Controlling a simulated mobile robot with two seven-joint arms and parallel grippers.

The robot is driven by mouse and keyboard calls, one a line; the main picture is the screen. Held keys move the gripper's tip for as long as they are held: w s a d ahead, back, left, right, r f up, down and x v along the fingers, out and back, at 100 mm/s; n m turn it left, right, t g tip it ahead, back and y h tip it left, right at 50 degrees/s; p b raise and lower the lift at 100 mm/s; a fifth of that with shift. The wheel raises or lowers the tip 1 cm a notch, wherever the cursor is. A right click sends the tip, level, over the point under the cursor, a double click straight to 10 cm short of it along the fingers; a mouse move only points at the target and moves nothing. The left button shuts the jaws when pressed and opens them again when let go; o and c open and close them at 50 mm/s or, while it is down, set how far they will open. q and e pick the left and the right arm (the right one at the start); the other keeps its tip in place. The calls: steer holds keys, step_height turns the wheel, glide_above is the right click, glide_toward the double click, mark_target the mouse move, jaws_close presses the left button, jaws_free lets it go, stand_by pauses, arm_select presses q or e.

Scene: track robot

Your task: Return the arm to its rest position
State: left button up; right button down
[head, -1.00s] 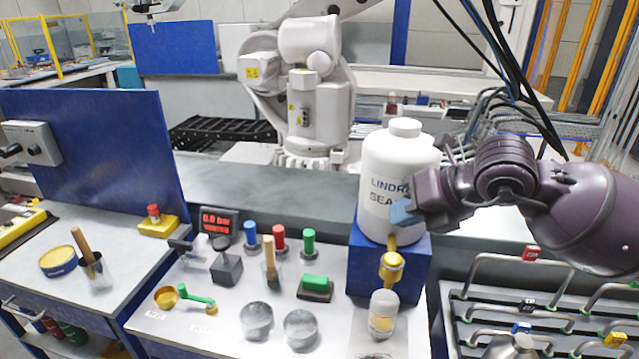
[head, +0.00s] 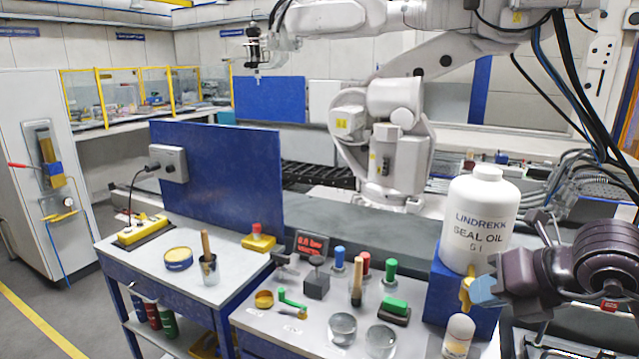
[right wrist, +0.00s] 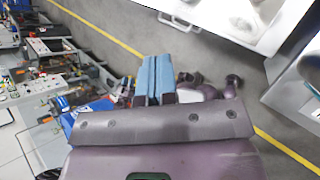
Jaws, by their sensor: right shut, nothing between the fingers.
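My right gripper (head: 484,291) is at the right of the head view, in front of the blue block (head: 447,292) under the white seal oil bottle (head: 480,222). Its pale blue fingers are shut and empty. They overlap the brass tap (head: 466,290) in the picture; I cannot tell whether they touch it. The fingers also show together in the right wrist view (right wrist: 155,78), with floor behind them. The dark purple right arm comes in from the right edge. My left gripper is not in view.
A bench panel (head: 270,322) holds coloured knobs, a green-handled valve (head: 292,302) and a pressure display (head: 312,244). A blue upright board (head: 222,180) is at the left. A large white robot arm (head: 395,150) stands behind.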

steer(key=a+r+n+y, duration=0.3)
steer(key=a+r+y, duration=0.35)
steer(key=y, duration=0.25)
steer(key=w+d+f+m+t+h, duration=0.2)
steer(key=w+d+f+m+t, duration=0.15)
steer(key=m+t, duration=0.35)
steer(key=w+d+f+m+t+h, duration=0.15)
steer(key=d+m+t, duration=0.3)
steer(key=m, duration=0.55)
steer(key=s+d+f+m+g+h, duration=0.1)
steer(key=d+f+m+h, duration=0.1)
steer(key=f+m+h, duration=0.6)
steer(key=s+d+f+m+h, duration=0.15)
steer(key=f+m, duration=0.25)
steer(key=f, duration=0.8)
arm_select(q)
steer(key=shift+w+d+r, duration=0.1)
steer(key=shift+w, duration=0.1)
arm_select(e)
steer(key=s+a+f+m+g+h, duration=0.1)
steer(key=s+f+m+g, duration=0.5)
steer(key=s+f, duration=1.2)
steer(key=shift+s+a+f+m+h, duration=0.15)
steer(key=shift+s+f+m+h, duration=0.15)
steer(key=shift+f+m+h, duration=0.5)
